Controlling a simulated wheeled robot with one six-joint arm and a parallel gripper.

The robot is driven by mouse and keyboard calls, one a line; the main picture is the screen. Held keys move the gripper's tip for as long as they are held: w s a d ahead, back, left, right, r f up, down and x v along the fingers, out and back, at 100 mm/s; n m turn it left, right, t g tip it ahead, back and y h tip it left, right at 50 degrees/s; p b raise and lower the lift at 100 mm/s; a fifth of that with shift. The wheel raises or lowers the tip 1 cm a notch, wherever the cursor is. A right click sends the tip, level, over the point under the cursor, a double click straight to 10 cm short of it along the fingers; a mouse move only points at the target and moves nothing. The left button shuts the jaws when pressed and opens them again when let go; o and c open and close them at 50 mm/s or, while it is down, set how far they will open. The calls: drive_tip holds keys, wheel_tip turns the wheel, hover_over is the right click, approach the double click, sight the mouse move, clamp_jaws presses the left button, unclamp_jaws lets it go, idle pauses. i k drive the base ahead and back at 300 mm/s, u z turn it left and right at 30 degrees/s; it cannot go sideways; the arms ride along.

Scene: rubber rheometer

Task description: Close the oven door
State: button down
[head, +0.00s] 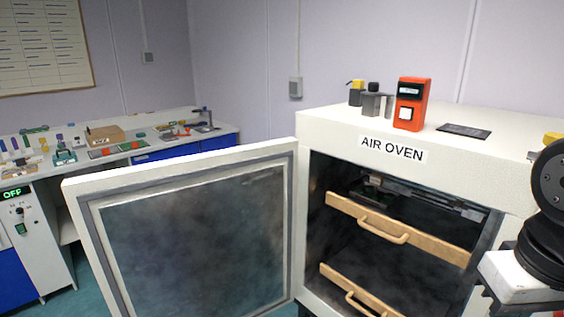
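The air oven (450,143) is a white box with an "AIR OVEN" label on its front top edge. Its door (190,232) stands wide open, swung out to the left from the left side of the opening, showing its dark inner panel and grey seal. Inside are two wooden drawer fronts with handles, an upper one (440,242) and a lower one (333,277). My arm shows at the right edge, in front of the oven's right side. My gripper's fingertips are not visible, so its state does not show.
On top of the oven stand an orange device (411,104), small grey and black items (375,102) and a flat dark plate (464,131). A bench (215,143) with many small items runs along the back left. A cabinet with an "OFF" display (16,193) stands at the left.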

sight(213, 234)
drive_tip(key=u, duration=2.45)
drive_tip(key=i, duration=4.1)
drive_tip(key=z, duration=4.45)
